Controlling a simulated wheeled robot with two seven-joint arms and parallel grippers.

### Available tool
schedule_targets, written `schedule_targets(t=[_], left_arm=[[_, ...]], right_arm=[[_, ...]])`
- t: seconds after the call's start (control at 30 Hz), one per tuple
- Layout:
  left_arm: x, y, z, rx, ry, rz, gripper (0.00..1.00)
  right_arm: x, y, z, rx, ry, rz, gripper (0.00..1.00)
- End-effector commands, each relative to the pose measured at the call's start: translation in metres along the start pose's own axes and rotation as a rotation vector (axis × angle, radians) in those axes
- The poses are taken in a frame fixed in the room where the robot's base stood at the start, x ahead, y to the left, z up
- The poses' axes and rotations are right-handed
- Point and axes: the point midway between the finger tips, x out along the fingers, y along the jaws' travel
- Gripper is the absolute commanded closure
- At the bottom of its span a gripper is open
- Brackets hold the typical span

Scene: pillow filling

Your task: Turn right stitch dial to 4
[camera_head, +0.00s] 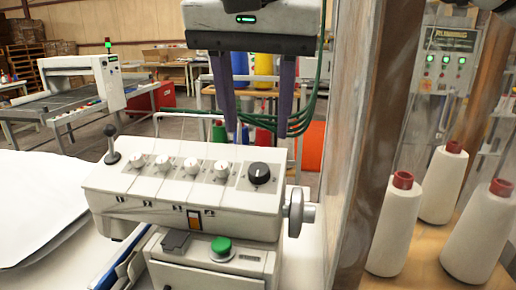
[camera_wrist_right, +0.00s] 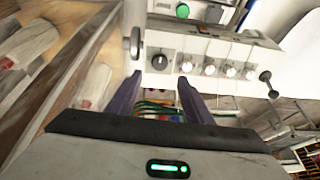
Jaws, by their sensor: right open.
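The stitch machine's white sloped panel (camera_head: 150,185) carries a row of several small white dials, with a larger black dial (camera_head: 260,173) at its right end. The rightmost white dial (camera_head: 222,170) sits just left of the black one. Dial markings are too small to read. My right gripper (camera_head: 257,132) is open and empty, its two purple fingers pointing down above and behind the black dial, apart from it. In the right wrist view the black dial (camera_wrist_right: 160,62) lies just beyond the gap between the fingertips (camera_wrist_right: 158,82). My left gripper is not in view.
A grey knob (camera_head: 296,212) sticks out of the machine's right side, and a black-topped lever (camera_head: 111,145) stands at its left end. A green button (camera_head: 221,246) is in front. A post (camera_head: 375,130) and thread cones (camera_head: 398,225) stand close on the right.

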Motion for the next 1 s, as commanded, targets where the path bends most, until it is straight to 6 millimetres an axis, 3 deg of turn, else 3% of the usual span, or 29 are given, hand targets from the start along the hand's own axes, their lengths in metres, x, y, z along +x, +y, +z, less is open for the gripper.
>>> schedule_targets(t=[0.2,0.5,0.93,1.0], left_arm=[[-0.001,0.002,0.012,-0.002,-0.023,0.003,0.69],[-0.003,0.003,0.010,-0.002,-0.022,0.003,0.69],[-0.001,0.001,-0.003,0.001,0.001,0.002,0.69],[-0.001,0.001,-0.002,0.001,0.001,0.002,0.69]], right_arm=[[0.038,0.001,0.001,0.001,-0.004,0.002,0.54],[0.084,0.001,0.000,0.002,-0.002,0.000,0.54],[0.096,0.000,0.000,0.001,-0.001,-0.001,0.54],[0.096,0.000,0.000,0.001,-0.001,-0.001,0.66]])
